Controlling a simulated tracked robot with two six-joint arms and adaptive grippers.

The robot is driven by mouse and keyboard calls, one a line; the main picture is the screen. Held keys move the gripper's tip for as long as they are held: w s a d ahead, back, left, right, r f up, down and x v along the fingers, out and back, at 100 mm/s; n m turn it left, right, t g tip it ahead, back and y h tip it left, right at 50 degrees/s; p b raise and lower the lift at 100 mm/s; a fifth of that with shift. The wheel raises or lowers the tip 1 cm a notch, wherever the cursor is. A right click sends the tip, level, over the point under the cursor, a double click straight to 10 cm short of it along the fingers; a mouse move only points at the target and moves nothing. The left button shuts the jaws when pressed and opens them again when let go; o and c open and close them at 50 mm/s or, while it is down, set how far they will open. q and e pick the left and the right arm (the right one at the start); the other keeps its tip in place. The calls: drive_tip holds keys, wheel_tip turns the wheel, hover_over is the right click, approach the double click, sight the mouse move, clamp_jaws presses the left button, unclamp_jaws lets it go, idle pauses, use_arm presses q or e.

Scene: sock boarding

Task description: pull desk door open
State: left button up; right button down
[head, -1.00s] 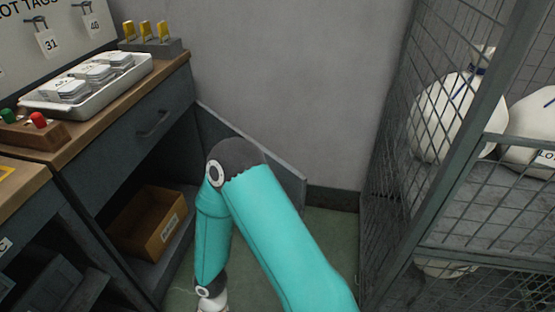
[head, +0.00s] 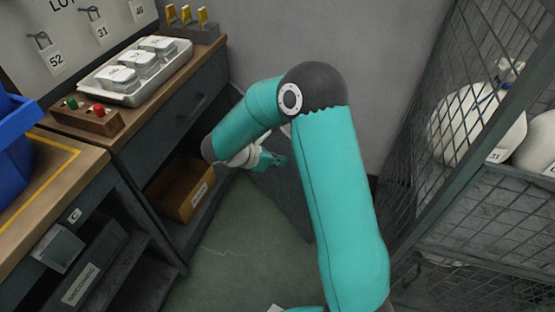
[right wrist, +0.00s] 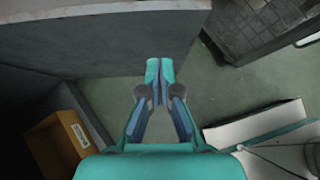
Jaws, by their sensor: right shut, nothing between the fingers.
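The desk door is a dark grey panel (head: 285,195). It stands swung out from the far side of the desk's open lower compartment, partly hidden behind my right arm. In the right wrist view the door (right wrist: 110,35) fills the upper left, with a pale top edge. My right gripper (head: 280,161) is at the door in the head view. In the right wrist view its fingers (right wrist: 159,68) are together and empty, with the tips overlapping the panel's lower edge. I cannot tell whether they touch it. My left gripper is not in view.
A brown box (head: 182,188) sits inside the open compartment. A wire mesh cage (head: 440,120) with white sacks stands at the right. The green floor (head: 235,250) before the desk is clear.

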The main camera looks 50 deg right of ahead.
drive_tip(key=s+d+f+b, duration=0.1)
drive_tip(key=d+f, duration=0.3)
drive_tip(key=d, duration=0.4)
drive_tip(key=shift+s+d+f, duration=0.25)
drive_tip(key=shift+s+f, duration=0.1)
drive_tip(key=shift+s, duration=0.35)
drive_tip(key=shift+d, duration=0.15)
